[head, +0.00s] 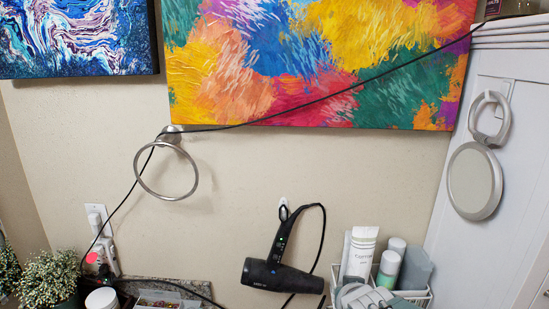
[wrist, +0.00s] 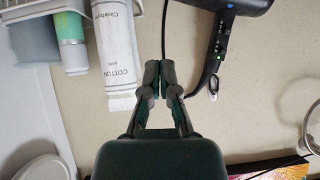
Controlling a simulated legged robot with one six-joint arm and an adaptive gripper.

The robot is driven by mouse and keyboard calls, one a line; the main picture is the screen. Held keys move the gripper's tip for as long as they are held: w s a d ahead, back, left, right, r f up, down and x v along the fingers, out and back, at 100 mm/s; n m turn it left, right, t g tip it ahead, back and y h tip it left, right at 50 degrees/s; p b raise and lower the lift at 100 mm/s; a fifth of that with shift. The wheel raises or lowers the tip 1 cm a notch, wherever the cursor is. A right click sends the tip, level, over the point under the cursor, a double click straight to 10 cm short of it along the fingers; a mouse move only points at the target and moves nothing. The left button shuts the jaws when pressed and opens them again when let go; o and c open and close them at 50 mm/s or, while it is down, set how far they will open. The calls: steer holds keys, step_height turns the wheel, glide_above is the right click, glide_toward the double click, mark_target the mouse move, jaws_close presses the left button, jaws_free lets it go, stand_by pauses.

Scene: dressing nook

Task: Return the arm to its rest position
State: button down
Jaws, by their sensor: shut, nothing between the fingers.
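My gripper (wrist: 160,72) shows in the wrist view, with its two dark fingers together at the tips and nothing between them. Beyond the fingertips is the beige wall, with a black cord running up behind them. The gripper touches nothing that I can make out. In the head view, a grey rounded shape at the bottom right, in front of the basket, may be part of my arm; the fingers cannot be made out there.
A black hair dryer (head: 281,274) hangs on the wall, beside a white basket (head: 418,297) of bottles and a white tube (head: 360,254). A towel ring (head: 167,190), a cord across the wall and a round mirror (head: 474,181) stand clear of it. Open wall lies between.

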steer(key=s+d+r+g, duration=0.1)
steer(key=s+r+g, duration=0.1)
steer(key=s, duration=0.7)
steer(key=s+d+r+g, duration=0.1)
steer(key=s+g, duration=0.2)
steer(key=s, duration=0.6)
steer(key=shift+d+r+n, duration=0.25)
steer(key=shift+r+n, duration=0.05)
steer(key=shift+r, duration=0.05)
steer(key=shift+w, duration=0.15)
